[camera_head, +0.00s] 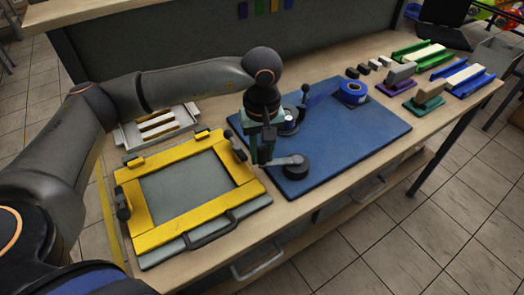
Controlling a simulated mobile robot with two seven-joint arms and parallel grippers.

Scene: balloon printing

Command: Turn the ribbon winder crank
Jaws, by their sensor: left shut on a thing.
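A ribbon winder stands on the blue mat (365,135). Its crank (286,161) has a grey arm with a dark round hub (296,168) at the right end, near the mat's front left. My left gripper (261,158) comes down from above at the left end of the crank arm, shut on the crank's handle, which is mostly hidden by the fingers. Behind the gripper is a round silver and dark part (289,122), partly covered. A roll of blue ribbon (353,92) sits on the mat's back right, with a blue strip running left from it. My right gripper is out of view.
A yellow frame (160,238) with dark clamps and a front handle lies close left of the gripper. A white slotted tray (128,136) is behind it. Small blocks and coloured channels (470,80) stand at the table's right. The mat's right part is clear.

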